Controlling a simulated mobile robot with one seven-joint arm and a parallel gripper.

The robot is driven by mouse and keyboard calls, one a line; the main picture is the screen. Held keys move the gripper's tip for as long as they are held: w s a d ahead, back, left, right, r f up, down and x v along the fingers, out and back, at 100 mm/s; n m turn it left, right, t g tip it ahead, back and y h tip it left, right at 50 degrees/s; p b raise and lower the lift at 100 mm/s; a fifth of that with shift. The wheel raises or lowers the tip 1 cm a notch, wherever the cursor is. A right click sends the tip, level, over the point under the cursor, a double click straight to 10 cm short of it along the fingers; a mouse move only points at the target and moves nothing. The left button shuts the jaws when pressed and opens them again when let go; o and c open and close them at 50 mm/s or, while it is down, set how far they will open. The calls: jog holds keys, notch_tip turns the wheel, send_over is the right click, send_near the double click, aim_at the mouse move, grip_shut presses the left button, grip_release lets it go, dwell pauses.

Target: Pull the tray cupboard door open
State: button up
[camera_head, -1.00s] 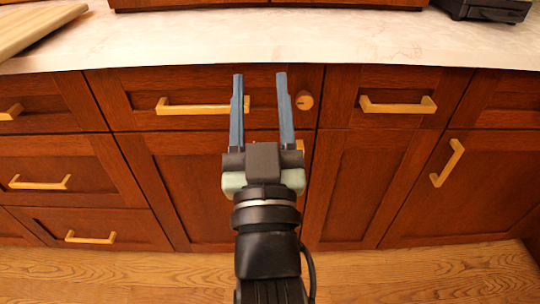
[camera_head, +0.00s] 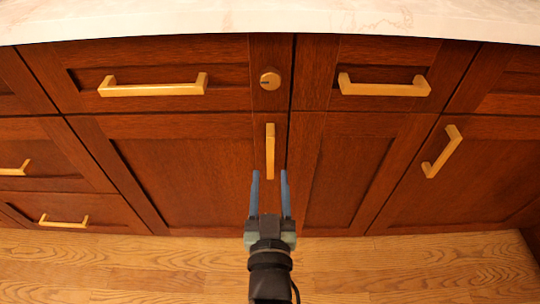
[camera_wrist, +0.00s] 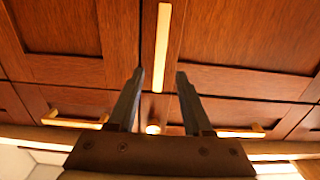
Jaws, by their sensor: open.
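A brown wooden cupboard door (camera_head: 185,178) below the left-centre drawer is closed. Its upright pale handle (camera_head: 270,150) is near its right edge. I take this as the tray cupboard door, though no label shows. My gripper (camera_head: 270,174) is open and empty, its two blue-grey fingers pointing at the cabinet by the handle's lower end. In the wrist view the handle (camera_wrist: 162,45) lies between and past the fingertips (camera_wrist: 160,74). I cannot tell whether anything touches.
Drawers with horizontal handles (camera_head: 152,88) (camera_head: 384,88) and a round knob (camera_head: 270,80) sit above. Another door with a slanted-looking handle (camera_head: 442,152) is at right; drawers (camera_head: 55,185) are at left. All look closed. The wooden floor (camera_head: 400,270) in front is clear.

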aim_at(271, 156)
jog(key=w+b, duration=0.1)
jog(key=w, duration=0.6)
grip_shut()
dwell(1.4)
